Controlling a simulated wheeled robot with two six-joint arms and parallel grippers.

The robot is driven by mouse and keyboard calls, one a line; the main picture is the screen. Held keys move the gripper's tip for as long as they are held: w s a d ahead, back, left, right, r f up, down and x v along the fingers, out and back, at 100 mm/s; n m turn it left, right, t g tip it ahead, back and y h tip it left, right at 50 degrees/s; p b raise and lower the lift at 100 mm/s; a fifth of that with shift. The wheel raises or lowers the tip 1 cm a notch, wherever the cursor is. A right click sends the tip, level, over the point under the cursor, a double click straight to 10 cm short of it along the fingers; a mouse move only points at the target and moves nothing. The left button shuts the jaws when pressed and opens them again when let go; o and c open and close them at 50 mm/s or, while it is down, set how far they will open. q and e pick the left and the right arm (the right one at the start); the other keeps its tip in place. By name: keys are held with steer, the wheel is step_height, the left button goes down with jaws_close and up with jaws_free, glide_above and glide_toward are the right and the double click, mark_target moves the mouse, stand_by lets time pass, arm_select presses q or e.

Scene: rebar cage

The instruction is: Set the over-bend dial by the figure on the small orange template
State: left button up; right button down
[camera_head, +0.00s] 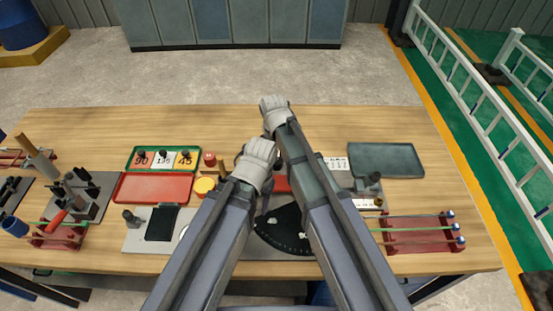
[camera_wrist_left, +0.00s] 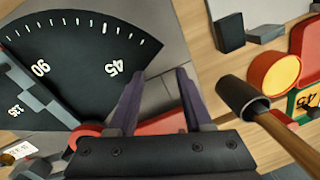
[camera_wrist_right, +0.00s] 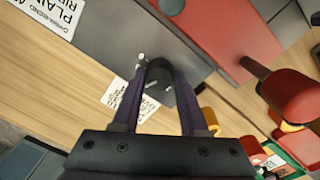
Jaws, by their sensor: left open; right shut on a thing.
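The orange template (camera_head: 184,161), marked 45 and topped by a black knob, sits right of the 90 and 135 templates in a green tray at the left. In the right wrist view my right gripper (camera_wrist_right: 158,85) is shut on a black knob (camera_wrist_right: 160,74), apparently the over-bend dial. A white printed label (camera_wrist_right: 130,105) lies beside it; its small figures are unreadable. My right gripper (camera_head: 273,103) hides the dial in the head view. My left gripper (camera_head: 262,150) is open and empty above the bender plate, beside the black angle scale (camera_wrist_left: 80,45).
A red tray (camera_head: 152,188) lies below the green tray (camera_head: 128,164). A black-headed, wood-handled tool (camera_wrist_left: 242,100) and a yellow round piece (camera_wrist_left: 275,70) stand near my left gripper. An empty grey tray (camera_head: 387,160) and red rod rack (camera_head: 420,240) are at the right.

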steer(key=shift+m, duration=0.7)
steer(key=shift+c, duration=2.2)
jaws_free()
arm_select(q)
steer(key=shift+r, duration=0.15)
arm_select(e)
steer(key=shift+r, duration=0.15)
steer(key=r+p, duration=0.3)
steer(key=p, duration=0.1)
steer(key=r+p, duration=0.4)
steer(key=shift+a+r, duration=0.2)
steer(key=shift+r, duration=0.1)
arm_select(q)
step_height(320, 180, up, 8)
steer(key=shift+f, duration=0.25)
arm_select(e)
steer(key=shift+f, duration=0.1)
